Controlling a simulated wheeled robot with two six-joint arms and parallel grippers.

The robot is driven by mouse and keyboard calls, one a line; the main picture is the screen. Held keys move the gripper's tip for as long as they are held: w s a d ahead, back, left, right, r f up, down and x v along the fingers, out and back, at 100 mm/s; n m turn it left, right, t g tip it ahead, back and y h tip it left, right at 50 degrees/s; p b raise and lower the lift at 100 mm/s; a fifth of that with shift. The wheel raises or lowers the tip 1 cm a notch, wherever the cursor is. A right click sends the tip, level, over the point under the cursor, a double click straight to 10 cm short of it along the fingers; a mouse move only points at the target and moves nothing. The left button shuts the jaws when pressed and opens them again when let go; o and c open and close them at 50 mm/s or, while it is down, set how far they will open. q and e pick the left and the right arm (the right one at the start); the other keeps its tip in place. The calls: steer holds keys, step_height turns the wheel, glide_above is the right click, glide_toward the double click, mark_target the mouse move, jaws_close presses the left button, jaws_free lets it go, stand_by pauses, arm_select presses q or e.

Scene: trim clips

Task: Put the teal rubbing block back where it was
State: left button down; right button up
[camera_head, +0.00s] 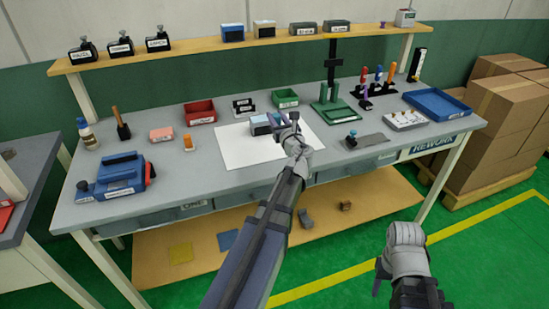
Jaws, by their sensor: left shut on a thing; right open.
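A small block with a blue-teal top and pale sides (261,125), which looks like the teal rubbing block, is at the white sheet (240,150) in the middle of the bench. My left gripper (278,124) reaches over the sheet and is shut at the block's right side. The fingers hide part of it, and I cannot tell whether it touches the sheet. My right gripper (380,274) is open and empty, low in front of the bench. Similar blocks, one blue (233,33) and one beige-topped (264,29), stand on the raised shelf (200,45).
A red bin (200,112), green bin (285,98) and green stand (332,112) are behind the sheet. A blue tool (118,178) sits at the left, a blue tray (437,103) at the right. Grey boxes (304,29) share the shelf. Cartons (508,100) stand right of the bench.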

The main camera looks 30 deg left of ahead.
arm_select(q)
steer(key=shift+s+a, duration=0.2)
steer(key=shift+a, duration=0.15)
step_height(320, 180, down, 10)
steer(key=b, duration=1)
steer(key=shift+f, duration=0.2)
steer(key=shift+r, duration=0.15)
steer(key=c, duration=0.6)
jaws_free()
steer(key=shift+r, duration=0.15)
steer(key=v, duration=1.2)
